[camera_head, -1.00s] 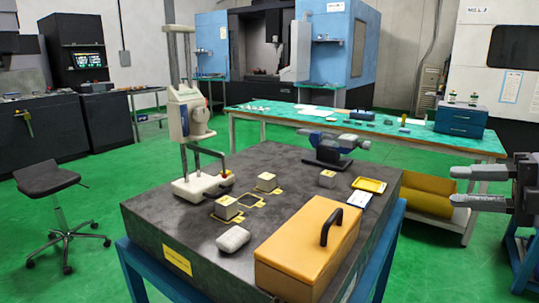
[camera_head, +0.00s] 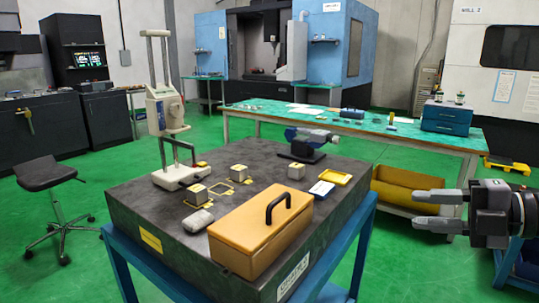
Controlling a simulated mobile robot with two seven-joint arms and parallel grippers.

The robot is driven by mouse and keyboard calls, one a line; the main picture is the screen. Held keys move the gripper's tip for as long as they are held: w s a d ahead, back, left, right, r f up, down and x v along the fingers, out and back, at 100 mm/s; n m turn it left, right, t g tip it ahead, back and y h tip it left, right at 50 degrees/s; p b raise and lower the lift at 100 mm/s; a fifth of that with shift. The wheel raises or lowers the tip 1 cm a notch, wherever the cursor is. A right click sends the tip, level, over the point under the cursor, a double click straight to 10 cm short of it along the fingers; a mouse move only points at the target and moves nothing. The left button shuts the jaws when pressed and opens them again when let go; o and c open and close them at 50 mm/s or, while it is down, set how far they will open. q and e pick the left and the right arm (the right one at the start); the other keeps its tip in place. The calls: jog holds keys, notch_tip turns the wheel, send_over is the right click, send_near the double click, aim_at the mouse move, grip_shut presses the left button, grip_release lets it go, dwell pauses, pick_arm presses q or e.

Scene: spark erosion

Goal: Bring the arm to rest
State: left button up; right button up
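My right gripper (camera_head: 428,210) is at the right edge of the head view, to the right of the dark granite table. Its two grey fingers point left and stand apart, with nothing between them. It hangs in free air beyond the table's right edge and touches nothing that I can see. Only the gripper and the wrist part of my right arm show. My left gripper is out of view.
The granite table (camera_head: 130,209) bears an orange case (camera_head: 240,237), a height gauge (camera_head: 165,115), several small metal blocks, a yellow tray (camera_head: 336,177) and a blue-grey device (camera_head: 305,140). A green-topped bench (camera_head: 270,114) stands behind. A stool (camera_head: 45,175) is at left.

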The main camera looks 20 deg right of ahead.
jog(key=w+a+f+m+t+p, duration=0.25)
jog(key=a+f+m, duration=0.65)
jog(key=a+f, duration=0.8)
jog(key=s+f+m+g+h, duration=0.1)
jog(key=s+f+m+h, duration=0.3)
jog(key=s+f+m, duration=0.3)
jog(key=s+f+m+g+h+p, duration=0.1)
jog(key=s+f+m+h, duration=0.3)
jog(key=f, duration=0.9)
jog(key=s+m+g, duration=0.1)
jog(key=s+m, duration=0.2)
jog(key=shift+f, duration=0.15)
